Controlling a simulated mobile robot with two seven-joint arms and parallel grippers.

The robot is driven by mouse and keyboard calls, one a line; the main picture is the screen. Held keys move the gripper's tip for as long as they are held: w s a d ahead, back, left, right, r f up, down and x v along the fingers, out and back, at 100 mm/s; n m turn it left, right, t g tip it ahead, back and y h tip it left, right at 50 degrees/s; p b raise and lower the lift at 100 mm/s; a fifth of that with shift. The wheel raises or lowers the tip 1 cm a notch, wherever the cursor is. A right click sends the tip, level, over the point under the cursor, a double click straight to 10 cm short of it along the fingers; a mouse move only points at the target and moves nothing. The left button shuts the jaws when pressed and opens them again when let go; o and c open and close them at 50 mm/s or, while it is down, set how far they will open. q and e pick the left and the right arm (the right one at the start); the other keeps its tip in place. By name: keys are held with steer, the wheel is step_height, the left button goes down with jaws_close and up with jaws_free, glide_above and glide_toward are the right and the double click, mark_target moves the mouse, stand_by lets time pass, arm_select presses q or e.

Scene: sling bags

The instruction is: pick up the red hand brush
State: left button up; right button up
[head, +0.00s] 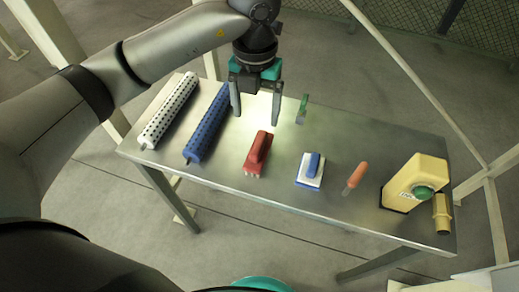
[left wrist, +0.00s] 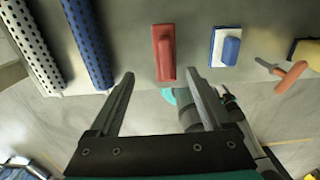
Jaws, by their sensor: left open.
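The red hand brush (head: 258,150) lies on the metal table, between a blue roller and a small white block with a blue handle. My left gripper (head: 256,117) is open and empty, and in the head view its fingers hang just beyond the brush's far end. In the left wrist view the red hand brush (left wrist: 164,52) shows ahead of the open left gripper (left wrist: 158,76), between the lines of its two fingers and not touched by either. My right gripper is not in view.
On the metal table (head: 225,182) lie a white dotted roller (head: 168,110), a blue roller (head: 207,124), a green-handled tool (head: 302,108), the blue-handled block (head: 311,170) and an orange-handled tool (head: 356,177). A yellow container (head: 414,180) stands at the right end.

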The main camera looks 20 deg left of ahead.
mark_target(259, 142)
arm_select(q)
step_height(259, 142, down, 7)
steer(key=shift+d+r+b, duration=0.1)
steer(key=shift+b, duration=0.35)
steer(key=f, duration=0.3)
steer(key=s+f, duration=0.1)
steer(key=shift+d+f+b, duration=0.3)
steer(key=shift+d+b, duration=0.05)
steer(key=shift+b, duration=0.05)
steer(key=shift+f, duration=0.4)
steer(key=shift+c, duration=0.3)
jaws_close()
